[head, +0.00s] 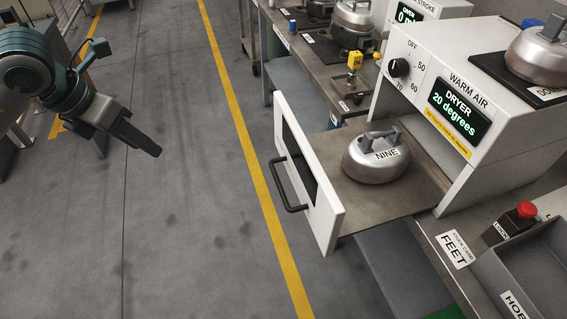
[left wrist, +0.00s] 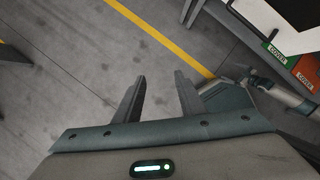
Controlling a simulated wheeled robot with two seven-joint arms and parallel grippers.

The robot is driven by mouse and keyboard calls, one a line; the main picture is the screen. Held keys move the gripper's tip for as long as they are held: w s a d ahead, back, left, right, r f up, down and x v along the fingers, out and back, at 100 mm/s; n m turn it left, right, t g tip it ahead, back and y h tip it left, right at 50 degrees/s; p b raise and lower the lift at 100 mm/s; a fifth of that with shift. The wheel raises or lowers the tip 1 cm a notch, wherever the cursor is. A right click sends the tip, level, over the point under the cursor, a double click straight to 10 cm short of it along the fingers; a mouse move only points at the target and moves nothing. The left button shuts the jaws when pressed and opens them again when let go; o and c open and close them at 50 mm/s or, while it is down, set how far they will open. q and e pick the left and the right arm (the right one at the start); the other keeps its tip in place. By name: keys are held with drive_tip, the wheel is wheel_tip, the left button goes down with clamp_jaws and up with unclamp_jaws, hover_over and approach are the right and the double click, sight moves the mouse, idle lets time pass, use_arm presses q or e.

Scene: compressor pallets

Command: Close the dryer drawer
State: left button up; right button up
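The dryer (head: 459,90) is a white box with a knob and a display reading "WARM AIR DRYER 20 degrees". Its drawer (head: 428,194) is pulled out to the left, with a white front panel (head: 324,214) and a dark bar handle (head: 285,186).
Another compressor (head: 540,58) sits on top of the dryer. More compressors and an oven (head: 408,12) are behind. The floor between my left gripper and the drawer is clear.

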use_arm(q)
drive_tip(key=d+f+h, duration=0.1)
drive_tip(key=d, duration=0.1)
drive_tip(key=d+f+g+h, duration=0.1)
drive_tip(key=d, duration=0.1)
drive_tip(key=d+f+h, duration=0.1)
drive_tip(key=d, duration=0.1)
drive_tip(key=shift+s+d+f+g+h, duration=0.3)
drive_tip(key=shift+s+d+f, duration=0.05)
clamp_jaws()
drive_tip(key=w+d+f+n+t+h, duration=0.1)
drive_tip(key=d+f+n+t+h, duration=0.3)
drive_tip(key=n+h, duration=0.5)
drive_tip(key=shift+w+d+f+t+h, duration=0.3)
drive_tip(key=shift+d+f+h, duration=0.4)
drive_tip(key=shift+d+f, duration=0.2)
